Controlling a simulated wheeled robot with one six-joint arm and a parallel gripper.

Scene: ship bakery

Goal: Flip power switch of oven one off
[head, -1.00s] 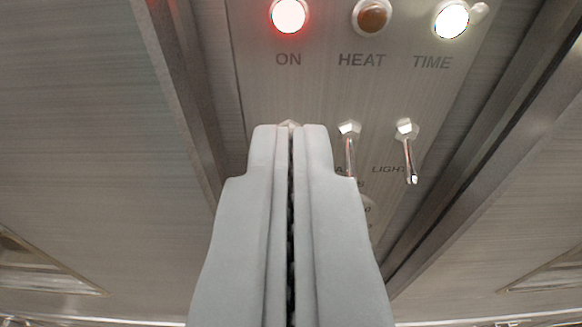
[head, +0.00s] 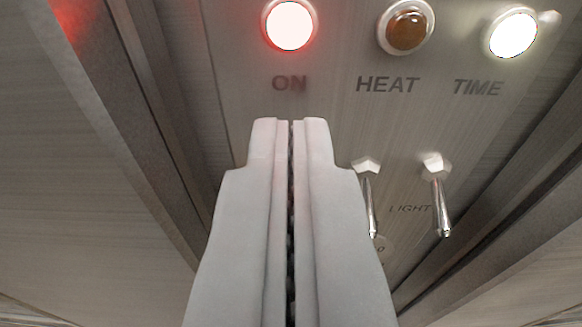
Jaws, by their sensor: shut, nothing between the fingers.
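My gripper (head: 290,122) is shut and empty, pointing up at the metal control panel (head: 345,125) just below the word ON. The red ON lamp (head: 289,24) glows above the fingertips. Two metal toggle switches show to the right of the fingers: one (head: 369,200) partly behind my right finger, and one (head: 437,195) beside the label LIGHT. Both levers point down. The power switch is not visible; my fingers cover the panel under ON. I cannot tell whether the fingertips touch anything.
The HEAT lamp (head: 406,27) is dark amber and the TIME lamp (head: 513,33) is lit white. Metal ridges (head: 160,130) run along both sides of the panel. Flat metal surfaces lie beyond them.

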